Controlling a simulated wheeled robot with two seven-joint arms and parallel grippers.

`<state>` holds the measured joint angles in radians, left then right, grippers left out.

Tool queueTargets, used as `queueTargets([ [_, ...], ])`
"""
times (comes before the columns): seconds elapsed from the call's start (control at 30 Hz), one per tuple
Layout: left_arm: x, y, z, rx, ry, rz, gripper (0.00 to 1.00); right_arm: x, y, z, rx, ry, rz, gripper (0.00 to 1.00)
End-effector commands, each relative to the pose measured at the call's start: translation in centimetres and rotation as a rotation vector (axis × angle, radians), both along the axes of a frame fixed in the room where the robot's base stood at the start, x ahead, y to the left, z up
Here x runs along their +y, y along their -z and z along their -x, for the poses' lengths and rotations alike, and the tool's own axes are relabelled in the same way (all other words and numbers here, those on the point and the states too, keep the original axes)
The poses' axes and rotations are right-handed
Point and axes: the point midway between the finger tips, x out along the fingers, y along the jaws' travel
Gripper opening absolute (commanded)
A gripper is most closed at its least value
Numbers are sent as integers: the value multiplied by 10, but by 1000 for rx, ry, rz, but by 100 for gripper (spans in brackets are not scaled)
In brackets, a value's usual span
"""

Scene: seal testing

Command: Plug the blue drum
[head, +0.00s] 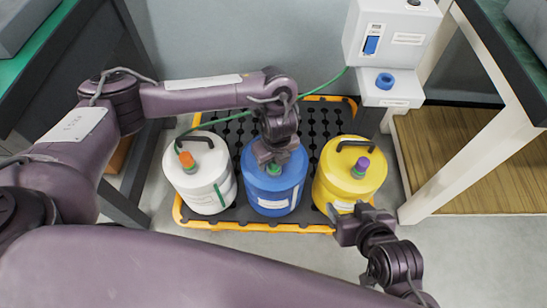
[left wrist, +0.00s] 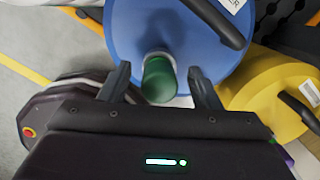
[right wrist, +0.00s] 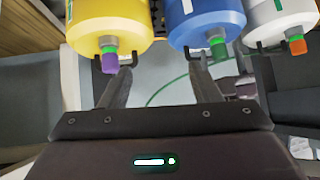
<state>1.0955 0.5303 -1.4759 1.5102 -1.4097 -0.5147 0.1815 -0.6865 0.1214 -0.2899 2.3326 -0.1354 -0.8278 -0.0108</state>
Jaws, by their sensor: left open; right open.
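The blue drum (head: 262,192) stands in the middle of a row of three. Its green plug (left wrist: 158,80) sits on the drum's neck. My left gripper (head: 272,158) is over the drum's top; in the left wrist view my left gripper (left wrist: 158,72) is open with one finger on each side of the green plug, and I see gaps between them. My right gripper (head: 345,214) is open and empty at the near right side of the yellow drum. In the right wrist view, the blue drum (right wrist: 205,22) shows at the top, beyond the open fingers of my right gripper (right wrist: 160,75).
The white drum (head: 203,185) has an orange plug (head: 187,160); the yellow drum (head: 345,182) has a purple plug (head: 361,167). All stand on a black, orange-edged pallet (head: 240,227). A grey box (head: 392,35) with a blue ring (head: 385,81) and green hose stands behind right. Tables flank both sides.

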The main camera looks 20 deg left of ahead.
Motion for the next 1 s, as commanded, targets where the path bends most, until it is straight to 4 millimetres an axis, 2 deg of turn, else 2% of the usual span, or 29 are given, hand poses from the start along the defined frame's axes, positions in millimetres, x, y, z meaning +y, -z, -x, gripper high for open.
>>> queueTargets([
  [0.17,0,0,0,0,0,0,57,1,-3,-3,-16,1,-6,57],
  [0.33,0,0,0,0,0,0,57,4,-23,-17,-106,9,-42,57],
  [0.67,-2,-28,2,-1,0,0,57,-11,31,43,223,-22,90,57],
  [0.73,-4,-48,2,-5,1,0,57,-21,26,47,280,-8,124,57],
  [0.8,-4,-60,3,-3,1,-1,57,-31,27,50,333,6,154,57],
  [1.0,-6,-76,6,-1,0,0,57,-47,29,57,415,33,197,57],
])
